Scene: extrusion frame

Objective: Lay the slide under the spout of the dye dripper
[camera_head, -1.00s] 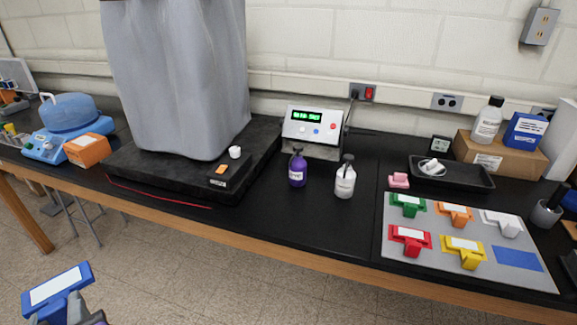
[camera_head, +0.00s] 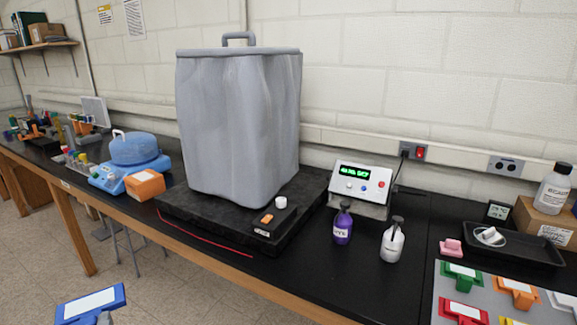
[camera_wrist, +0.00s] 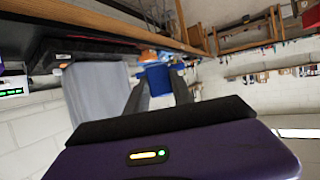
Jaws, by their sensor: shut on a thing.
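My gripper (camera_wrist: 160,84) is shut on a blue slide-like piece (camera_head: 90,304) with a white face, at the lower left of the head view, in front of the bench. The blue piece also shows between the fingers in the wrist view (camera_wrist: 162,73). I cannot pick out the dye dripper or its spout for sure. A white box with a green display (camera_head: 360,183) stands at the back of the bench. A purple bottle (camera_head: 343,224) and a white bottle (camera_head: 392,242) stand in front of it.
A grey cover (camera_head: 238,125) stands on a black slab (camera_head: 190,208). A blue centrifuge-like device (camera_head: 132,150) and orange block (camera_head: 145,184) are left of it. A grey mat (camera_head: 447,276) with coloured pieces and a black tray (camera_head: 510,252) are at right. The bench front is clear near the bottles.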

